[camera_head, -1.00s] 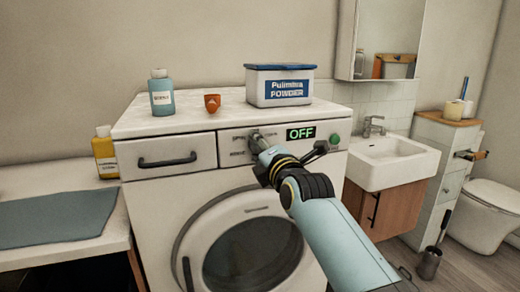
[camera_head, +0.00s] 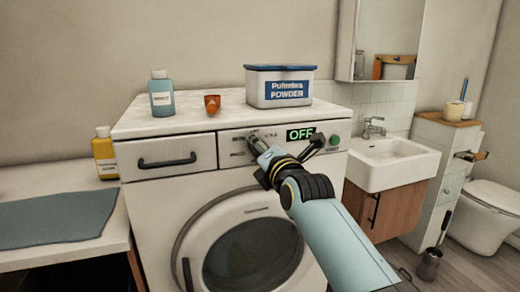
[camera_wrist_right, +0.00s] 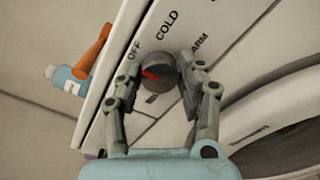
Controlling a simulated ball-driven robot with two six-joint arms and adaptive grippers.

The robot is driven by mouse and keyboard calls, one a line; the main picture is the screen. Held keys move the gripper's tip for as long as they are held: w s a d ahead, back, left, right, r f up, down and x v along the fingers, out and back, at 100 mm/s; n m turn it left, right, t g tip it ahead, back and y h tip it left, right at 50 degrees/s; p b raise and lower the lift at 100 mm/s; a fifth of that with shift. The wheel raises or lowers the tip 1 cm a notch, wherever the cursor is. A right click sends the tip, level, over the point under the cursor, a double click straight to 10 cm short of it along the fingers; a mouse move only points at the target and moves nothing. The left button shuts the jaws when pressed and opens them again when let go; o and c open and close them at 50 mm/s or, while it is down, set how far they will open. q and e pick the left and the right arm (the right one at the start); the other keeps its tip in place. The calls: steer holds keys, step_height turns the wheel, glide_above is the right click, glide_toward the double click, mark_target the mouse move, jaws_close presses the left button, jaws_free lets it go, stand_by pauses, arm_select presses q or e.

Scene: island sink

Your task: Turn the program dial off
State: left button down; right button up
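The program dial (camera_wrist_right: 160,73) is a round dark grey knob with a red mark, on the front panel of the washing machine (camera_head: 150,185). In the right wrist view its red mark points to the left, on the OFF side. The labels OFF, COLD and a partly covered "ARM" stand around it. The display (camera_head: 301,134) reads OFF in green. My right gripper (camera_wrist_right: 160,66) has one finger on each side of the dial, with a small gap showing at the left finger. It also shows in the head view (camera_head: 256,143), hiding most of the dial. My left gripper is not in view.
A green button (camera_head: 335,141) sits right of the display. A powder box (camera_head: 279,88), a blue bottle (camera_head: 161,98) and an orange cup (camera_head: 212,104) stand on the machine. A drawer handle (camera_head: 167,161) is at the left; a sink (camera_head: 397,158) is at the right.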

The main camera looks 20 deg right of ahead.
steer(key=o, duration=0.4)
steer(key=shift+f, duration=0.1)
steer(key=s, duration=1.2)
steer(key=shift+d, duration=0.25)
